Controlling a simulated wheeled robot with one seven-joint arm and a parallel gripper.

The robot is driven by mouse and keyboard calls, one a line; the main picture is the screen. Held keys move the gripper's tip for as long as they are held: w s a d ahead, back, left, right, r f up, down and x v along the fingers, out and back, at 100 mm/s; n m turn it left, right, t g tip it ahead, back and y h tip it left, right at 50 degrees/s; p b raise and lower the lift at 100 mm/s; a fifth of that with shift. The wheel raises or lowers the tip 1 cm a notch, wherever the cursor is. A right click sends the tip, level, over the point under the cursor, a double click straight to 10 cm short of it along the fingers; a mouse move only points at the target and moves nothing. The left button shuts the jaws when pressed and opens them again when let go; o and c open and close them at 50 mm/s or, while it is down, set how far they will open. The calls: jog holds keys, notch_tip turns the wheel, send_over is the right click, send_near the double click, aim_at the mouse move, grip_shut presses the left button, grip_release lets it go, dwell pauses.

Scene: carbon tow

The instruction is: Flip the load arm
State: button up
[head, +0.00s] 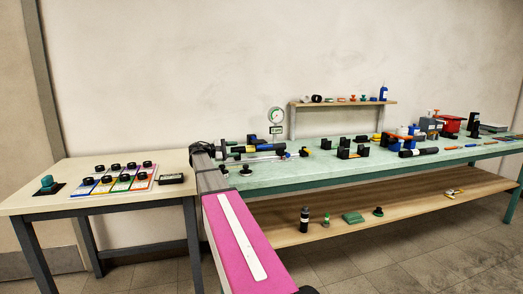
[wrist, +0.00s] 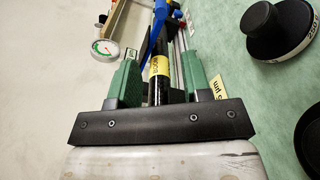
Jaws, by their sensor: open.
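In the wrist view, my gripper (wrist: 162,62) is open, with one green finger on each side of a black bar. The black bar (wrist: 156,90) carries a yellow label and runs lengthwise between the fingers. Its near end is hidden behind my gripper's dark crosspiece. I cannot tell whether the fingers touch it. A blue part (wrist: 158,22) lies beyond the fingertips, beside pale rods. I cannot tell for certain which of these is the load arm. In the head view, my gripper is at the bench's left end, and its fingers are not clear.
A dial gauge (head: 277,115) stands behind the rods on the green bench (head: 300,174); it also shows in the wrist view (wrist: 105,49). A black round weight (wrist: 277,27) is at right. A side table (head: 35,203) holds several black pucks. More tools crowd the bench's right side.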

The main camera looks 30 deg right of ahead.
aim_at(260, 147)
jog(key=shift+g, duration=0.3)
jog(key=x, duration=1.2)
jog(key=shift+s+d, duration=0.25)
jog(key=shift+s, duration=0.1)
jog(key=shift+r, duration=0.15)
grip_shut()
